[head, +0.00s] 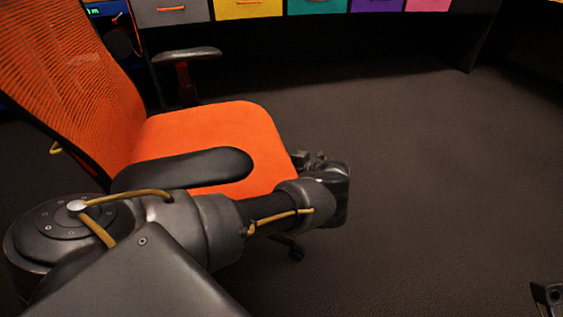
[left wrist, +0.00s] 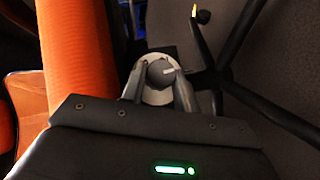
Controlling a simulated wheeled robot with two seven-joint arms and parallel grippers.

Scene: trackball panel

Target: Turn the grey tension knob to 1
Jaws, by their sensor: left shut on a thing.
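The grey tension knob (left wrist: 160,71) shows in the left wrist view, round, with a white pointer line toward its right side. A pale dial ring (left wrist: 156,97) lies around it; no numbers on it are legible. My left gripper (left wrist: 159,80) is shut on the knob, one finger on each side. In the head view my left gripper (head: 318,164) is by the right edge of the orange chair (head: 215,130), and the knob is hidden there. A small dark part at the bottom right corner may be my right gripper (head: 547,295); its fingers cannot be made out.
The chair has a black armrest (head: 185,168) near my left arm and another armrest (head: 187,54) behind. Dark chair base legs (left wrist: 228,80) run close to the gripper in the wrist view. Coloured drawers (head: 320,5) line the back. The carpet (head: 430,180) at right is clear.

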